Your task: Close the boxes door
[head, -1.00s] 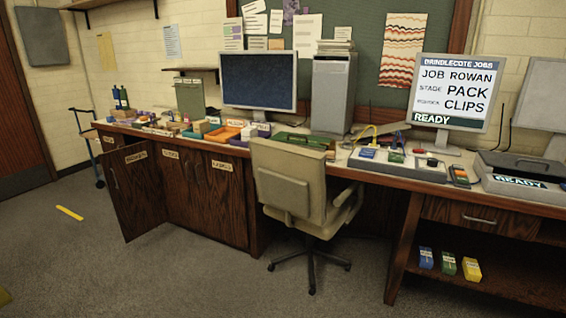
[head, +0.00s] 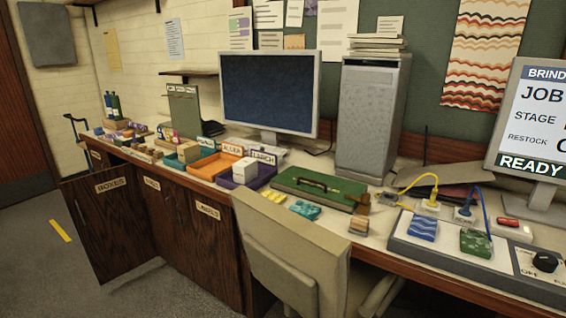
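The boxes door (head: 112,225) is a dark wood cabinet door with a cream label reading BOXES (head: 111,184) near its top. It stands swung open at the left end of the cabinet under the counter, out over the grey floor. To its right are two shut doors, one with a partly readable label (head: 152,183) and one with a label I cannot read surely (head: 208,211). The inside of the boxes compartment is hidden behind the open door. My gripper is not in the head view.
A beige office chair (head: 290,252) stands close against the counter at the front middle, right of the cabinet doors. A yellow floor strip (head: 60,231) lies left of the door, where floor is clear.

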